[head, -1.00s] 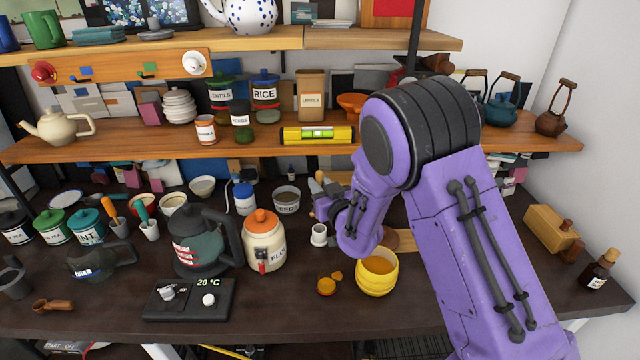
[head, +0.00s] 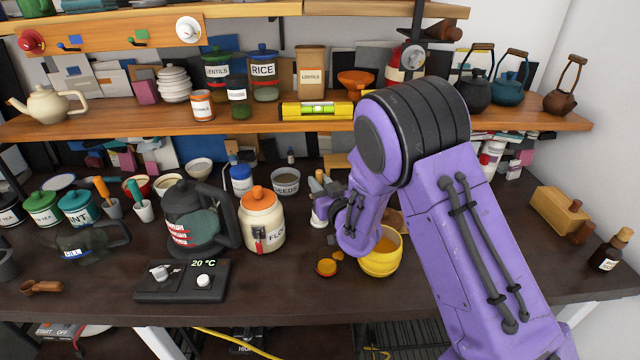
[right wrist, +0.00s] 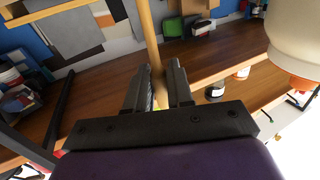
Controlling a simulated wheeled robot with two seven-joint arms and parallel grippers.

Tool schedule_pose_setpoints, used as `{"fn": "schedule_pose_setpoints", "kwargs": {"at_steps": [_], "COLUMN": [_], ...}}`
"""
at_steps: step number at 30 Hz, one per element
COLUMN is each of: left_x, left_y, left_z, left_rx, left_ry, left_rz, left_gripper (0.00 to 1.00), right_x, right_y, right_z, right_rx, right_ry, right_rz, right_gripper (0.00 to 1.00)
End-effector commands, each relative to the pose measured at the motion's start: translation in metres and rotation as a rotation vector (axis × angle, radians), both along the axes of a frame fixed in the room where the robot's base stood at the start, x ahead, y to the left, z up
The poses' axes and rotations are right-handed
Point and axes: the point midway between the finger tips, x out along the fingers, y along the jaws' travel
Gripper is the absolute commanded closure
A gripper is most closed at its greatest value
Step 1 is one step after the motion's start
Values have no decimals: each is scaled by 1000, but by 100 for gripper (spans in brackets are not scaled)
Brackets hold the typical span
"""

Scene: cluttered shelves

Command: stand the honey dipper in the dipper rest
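A wooden stick, seemingly the honey dipper's handle, shows in the right wrist view (right wrist: 148,35) between the fingers of my right gripper (right wrist: 158,88). The fingers sit close on both its sides. In the head view my right gripper (head: 325,207) hangs over the table between the flour jar and the yellow honey bowl (head: 382,258). A small white cup-like holder, probably the dipper rest (head: 317,219), stands just under and beside the gripper, mostly covered by it. The dipper's ribbed head is not visible. I cannot tell whether the dipper touches the rest. My left gripper is not in view.
The flour jar (head: 262,225) stands left of the gripper and a seeds bowl (head: 286,182) behind. A kettle (head: 192,215) and a scale (head: 183,281) are farther left. The shelf (head: 230,122) runs above. Table room right of my arm is partly clear.

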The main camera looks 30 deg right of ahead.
Motion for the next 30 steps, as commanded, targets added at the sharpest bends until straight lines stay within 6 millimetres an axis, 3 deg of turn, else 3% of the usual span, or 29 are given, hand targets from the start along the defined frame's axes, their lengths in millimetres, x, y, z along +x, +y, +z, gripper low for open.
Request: {"fn": "schedule_pose_setpoints", "kwargs": {"at_steps": [1,3,12,18,25,30], "left_x": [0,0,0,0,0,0], "left_y": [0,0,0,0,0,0], "left_z": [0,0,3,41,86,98], "left_rx": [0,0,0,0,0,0], "left_ry": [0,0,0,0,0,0], "left_rz": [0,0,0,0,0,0], "left_gripper": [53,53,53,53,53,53], "right_x": [0,0,0,-2,-41,-80], "right_y": [0,0,0,2,26,50], "right_z": [0,0,4,47,100,116], "right_rx": [0,0,0,-1,-1,-2], "right_ry": [0,0,0,1,1,2], "right_rz": [0,0,0,1,1,2], "right_gripper": [65,49,49,49,49,49]}}
